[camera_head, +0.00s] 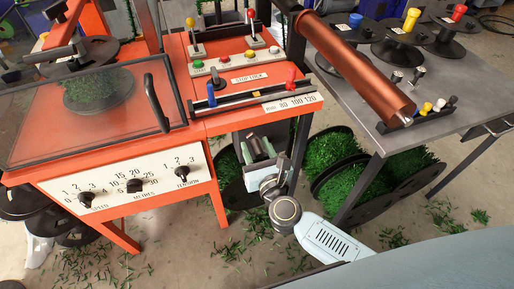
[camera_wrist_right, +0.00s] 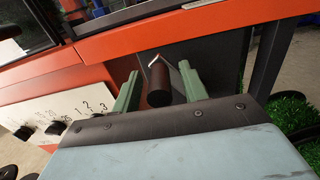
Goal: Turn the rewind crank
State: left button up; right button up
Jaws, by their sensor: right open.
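The rewind crank has a dark cylindrical handle (camera_wrist_right: 159,88) on a bent metal rod, in front of a dark panel under the orange machine's top. My right gripper (camera_wrist_right: 161,77) is open, with one green finger on each side of the handle and gaps visible between fingers and handle. In the head view my right gripper (camera_head: 258,150) reaches up from below to the front of the machine, where it partly hides the crank. My left gripper is not in view.
The orange machine (camera_head: 119,222) has a white dial panel (camera_head: 134,186) left of the gripper and a clear hinged cover (camera_head: 60,130) above. A grey table (camera_head: 440,70) with a copper roller (camera_head: 350,62) stands right. Green clippings litter the floor.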

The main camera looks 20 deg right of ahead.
jog(key=shift+c, duration=0.9)
grip_shut()
jog(key=shift+d, duration=0.1)
